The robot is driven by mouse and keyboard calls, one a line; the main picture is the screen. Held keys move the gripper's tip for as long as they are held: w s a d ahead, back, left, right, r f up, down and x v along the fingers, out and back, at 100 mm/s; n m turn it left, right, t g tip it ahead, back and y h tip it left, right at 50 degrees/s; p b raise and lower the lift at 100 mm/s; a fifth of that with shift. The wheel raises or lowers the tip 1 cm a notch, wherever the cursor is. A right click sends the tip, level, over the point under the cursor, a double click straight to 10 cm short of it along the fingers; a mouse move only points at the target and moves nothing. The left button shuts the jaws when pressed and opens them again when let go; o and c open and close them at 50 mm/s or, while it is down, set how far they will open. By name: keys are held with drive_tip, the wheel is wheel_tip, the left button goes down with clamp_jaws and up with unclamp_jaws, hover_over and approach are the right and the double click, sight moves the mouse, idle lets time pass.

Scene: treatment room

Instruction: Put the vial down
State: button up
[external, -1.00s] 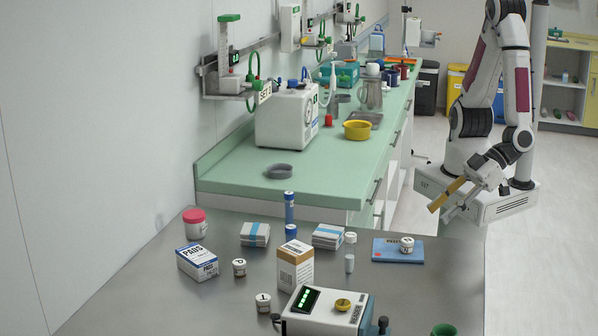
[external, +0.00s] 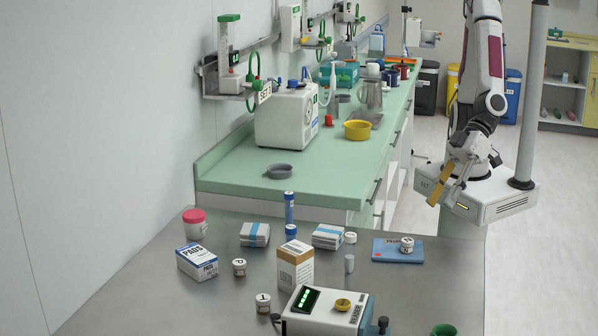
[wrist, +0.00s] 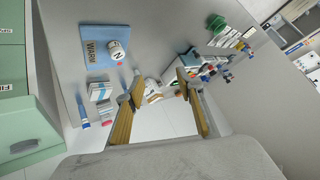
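A small pale cylinder (external: 349,263), which may be the vial, stands on the grey table between the carton and the blue mat in the external view. A white-capped item (external: 350,238) shows just behind it. I cannot tell whether the two are connected. My gripper (external: 442,194) is beyond the table's far right edge, near my base, well away from the cylinder. In the wrist view, my gripper's yellow fingers (wrist: 158,86) are spread wide, with nothing visibly held. Small items on the table show between and beyond the fingertips, too small to name surely.
The blue mat (external: 380,254) bears a white jar (external: 407,245). A carton (external: 295,268), blue-banded packs (external: 328,236), a pads box (external: 196,262) and a device (external: 325,316) stand around. The green counter (external: 240,178) lies behind.

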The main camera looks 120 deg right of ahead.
drive_tip(key=s+d+r+n+g+y, duration=0.1)
drive_tip(key=s+d+r+n+y, duration=0.15)
drive_tip(key=d+r, duration=0.65)
drive_tip(key=s+d+r+g+h, duration=0.1)
drive_tip(key=s+d+h, duration=0.1)
drive_tip(key=s+d, duration=0.4)
drive_tip(key=s+d+r+g+h, duration=0.1)
drive_tip(key=s+d, duration=0.4)
drive_tip(key=d, duration=0.8)
drive_tip(key=shift+s+r+h, duration=0.4)
drive_tip(key=shift+r+h, duration=0.15)
drive_tip(key=shift+h, duration=0.4)
drive_tip(key=shift+m, duration=0.25)
drive_tip(key=shift+c, duration=1)
drive_tip(key=shift+w, duration=0.15)
